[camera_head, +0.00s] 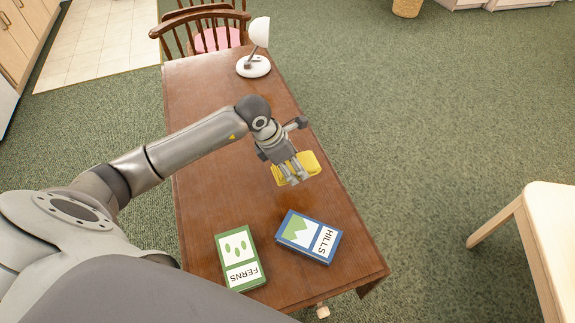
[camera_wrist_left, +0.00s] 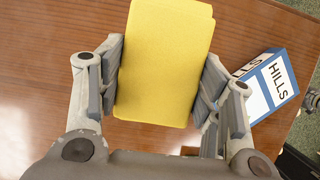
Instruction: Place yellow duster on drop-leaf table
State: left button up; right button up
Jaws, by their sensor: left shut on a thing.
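The yellow duster (camera_head: 309,162) is a flat yellow block between the fingers of my left gripper (camera_head: 293,172). In the left wrist view the duster (camera_wrist_left: 165,60) fills the space between the two finger pads, and the gripper (camera_wrist_left: 160,85) is shut on it. The drop-leaf table (camera_head: 205,110) is a long brown wooden table below. The duster is over the table's right part. I cannot tell whether it touches the top. My right gripper is not in view.
A green FERNS box (camera_head: 238,258) and a blue HILLS box (camera_head: 308,237) lie at the table's near end. A white lamp (camera_head: 254,66) stands at the far end, by a wooden chair (camera_head: 205,28). A pale seat (camera_head: 550,215) is at right. The table's middle left is bare.

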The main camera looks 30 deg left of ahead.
aim_at(289, 164)
pick_arm(q)
jog(key=f, duration=0.1)
jog(key=w+a+f, duration=0.1)
jog(key=w+f, duration=0.1)
jog(key=shift+a+f, duration=0.1)
jog(key=shift+a, duration=0.3)
jog(key=shift+w+a+f, duration=0.2)
jog(key=shift+f, duration=0.2)
notch_tip(289, 164, down, 3)
jog(key=shift+w+a+f+p, duration=0.1)
jog(key=shift+f+p, duration=0.05)
jog(key=shift+p, duration=0.65)
jog(key=shift+f, duration=0.25)
jog(key=o, duration=1)
jog(key=shift+r, duration=0.1)
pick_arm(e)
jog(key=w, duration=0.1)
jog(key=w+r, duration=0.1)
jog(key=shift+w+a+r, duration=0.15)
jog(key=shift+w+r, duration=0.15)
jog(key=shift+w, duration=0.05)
